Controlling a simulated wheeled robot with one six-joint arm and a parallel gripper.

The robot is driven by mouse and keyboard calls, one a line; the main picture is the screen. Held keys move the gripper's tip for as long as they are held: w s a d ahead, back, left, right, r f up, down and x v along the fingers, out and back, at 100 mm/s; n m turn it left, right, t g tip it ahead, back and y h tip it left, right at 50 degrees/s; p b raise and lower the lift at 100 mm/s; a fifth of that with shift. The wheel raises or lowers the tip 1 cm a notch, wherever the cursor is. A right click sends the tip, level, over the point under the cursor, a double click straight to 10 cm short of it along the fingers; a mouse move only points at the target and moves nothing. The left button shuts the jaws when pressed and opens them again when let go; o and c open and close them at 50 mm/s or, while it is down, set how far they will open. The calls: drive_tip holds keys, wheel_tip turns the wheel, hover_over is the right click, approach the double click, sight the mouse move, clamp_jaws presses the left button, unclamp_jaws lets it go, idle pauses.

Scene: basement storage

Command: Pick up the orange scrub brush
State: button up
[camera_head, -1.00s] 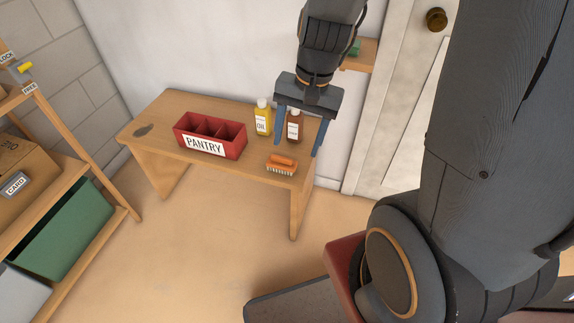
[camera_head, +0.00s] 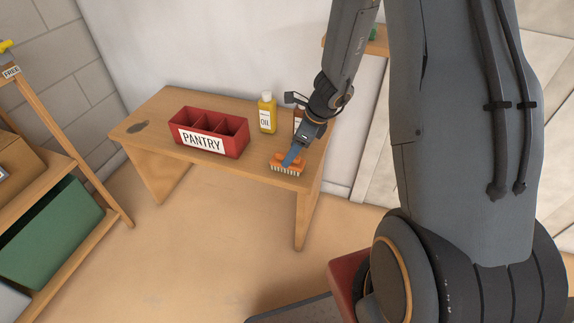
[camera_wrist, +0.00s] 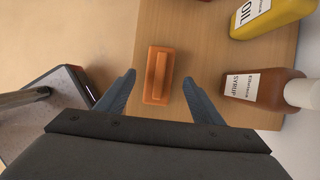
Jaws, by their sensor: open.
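The orange scrub brush (camera_head: 286,167) lies bristles down near the front right edge of the wooden table (camera_head: 165,142). In the wrist view the brush (camera_wrist: 158,75) shows from above, its raised handle running lengthwise away from me. My gripper (camera_head: 291,157) is low over the table at the brush and hides part of it in the head view. In the wrist view my gripper (camera_wrist: 158,80) is open, with one blue finger on each side of the brush's near end. Gaps show between the fingers and the brush.
The syrup bottle (camera_wrist: 262,89) stands close to the right finger in the wrist view. The yellow oil bottle (camera_head: 267,113) stands behind the brush. A red PANTRY box (camera_head: 236,146) with compartments sits to the left. Shelving with a green bin (camera_head: 55,232) stands at far left.

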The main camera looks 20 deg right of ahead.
drive_tip(key=x, duration=0.3)
drive_tip(key=shift+w+a+f+b, duration=0.1)
drive_tip(key=shift+a+f+b, duration=0.1)
drive_tip(key=shift+f+b, duration=0.2)
drive_tip(key=shift+r, duration=0.1)
drive_tip(key=c, duration=1.2)
wheel_tip(320, 180, up, 10)
drive_tip(key=p, duration=0.3)
